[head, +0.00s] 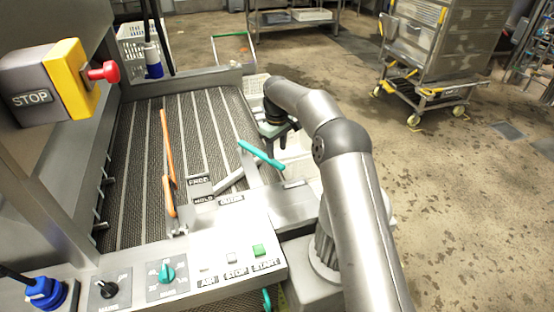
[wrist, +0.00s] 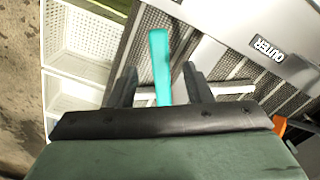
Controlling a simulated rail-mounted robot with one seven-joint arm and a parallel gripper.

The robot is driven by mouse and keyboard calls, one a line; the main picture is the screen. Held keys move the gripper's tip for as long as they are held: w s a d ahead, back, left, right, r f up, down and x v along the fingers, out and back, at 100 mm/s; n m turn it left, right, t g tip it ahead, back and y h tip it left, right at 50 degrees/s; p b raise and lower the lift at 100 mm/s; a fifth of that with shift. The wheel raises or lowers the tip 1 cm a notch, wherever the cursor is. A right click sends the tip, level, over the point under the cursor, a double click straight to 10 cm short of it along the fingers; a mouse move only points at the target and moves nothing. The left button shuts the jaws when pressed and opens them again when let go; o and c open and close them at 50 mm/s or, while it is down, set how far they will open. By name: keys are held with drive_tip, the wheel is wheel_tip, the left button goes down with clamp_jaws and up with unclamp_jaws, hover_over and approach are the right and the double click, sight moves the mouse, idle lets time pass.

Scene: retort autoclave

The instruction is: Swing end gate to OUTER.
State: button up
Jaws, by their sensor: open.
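A teal handle (head: 262,154) stands at the right end of the conveyor bed, next to a pale metal bar (head: 232,183). I cannot tell clearly which metal part is the end gate. A plate marked OUTER (head: 231,198) lies just in front of it. My gripper (head: 283,132) is above and beside the handle, partly hidden by my arm. In the wrist view the teal handle (wrist: 160,60) reaches between the two open fingers of my gripper (wrist: 160,88), with gaps on both sides. The OUTER label (wrist: 267,48) shows at the upper right there.
An orange lever (head: 168,165) rises from the slatted conveyor bed (head: 140,130), near FREE and HOLD labels. A control panel (head: 190,262) with knobs and buttons lies in front. A STOP box (head: 50,82) hangs at left. White crates (wrist: 85,45) sit beside the bed.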

sight(277, 163)
drive_tip(key=shift+f+p, duration=0.3)
drive_tip(key=shift+f, duration=2.45)
clamp_jaws()
drive_tip(key=shift+d, duration=0.1)
